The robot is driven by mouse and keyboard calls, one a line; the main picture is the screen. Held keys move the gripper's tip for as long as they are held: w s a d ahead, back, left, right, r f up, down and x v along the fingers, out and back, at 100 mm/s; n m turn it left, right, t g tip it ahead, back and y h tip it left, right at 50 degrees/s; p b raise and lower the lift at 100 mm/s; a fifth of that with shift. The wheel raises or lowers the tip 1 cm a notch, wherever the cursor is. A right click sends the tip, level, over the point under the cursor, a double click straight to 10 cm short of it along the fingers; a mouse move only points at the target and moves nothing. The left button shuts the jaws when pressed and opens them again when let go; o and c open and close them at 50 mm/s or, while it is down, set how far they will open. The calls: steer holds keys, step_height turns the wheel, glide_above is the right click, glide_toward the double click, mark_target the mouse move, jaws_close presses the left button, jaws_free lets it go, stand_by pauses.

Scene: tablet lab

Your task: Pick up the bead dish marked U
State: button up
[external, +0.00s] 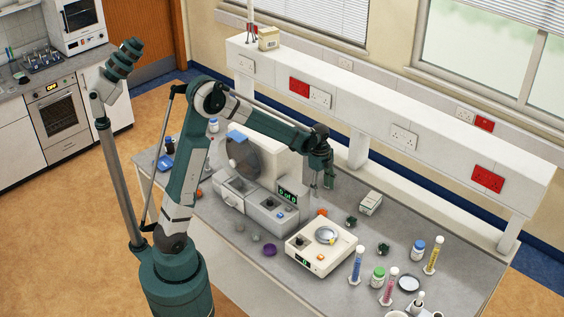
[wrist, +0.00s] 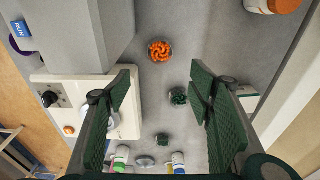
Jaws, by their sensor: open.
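Several small bead dishes stand on the grey bench; no letter U is readable on any. One with orange beads (wrist: 160,50) lies ahead of my gripper (wrist: 163,88) in the wrist view and shows beside the scale in the external view (external: 321,212). One with dark green beads (wrist: 178,96) appears between my fingers, below them, nearer the right one; it also shows in the external view (external: 351,221). Another dark green dish (wrist: 161,139) sits farther down the wrist view and at right in the external view (external: 383,249). My gripper (external: 323,184) is open, empty, above the bench.
A white scale (external: 306,257) stands left of the green dishes, with a grey machine (external: 262,212) behind it. A small white box (external: 370,203) is close by. Bottles and tubes of coloured liquid (external: 356,265) stand at the right. A purple dish (external: 269,250) is left of the scale.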

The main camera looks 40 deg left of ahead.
glide_above(322, 211)
steer(key=f, duration=0.5)
steer(key=a+f, duration=0.1)
steer(key=f, duration=0.1)
steer(key=shift+f, duration=0.15)
steer(key=shift+d+f, duration=0.1)
steer(key=shift+f, duration=0.55)
steer(key=shift+d+f, duration=0.2)
steer(key=shift+f, duration=1.35)
steer(key=shift+d+f, duration=0.2)
steer(key=shift+f, duration=1.35)
steer(key=c, duration=1)
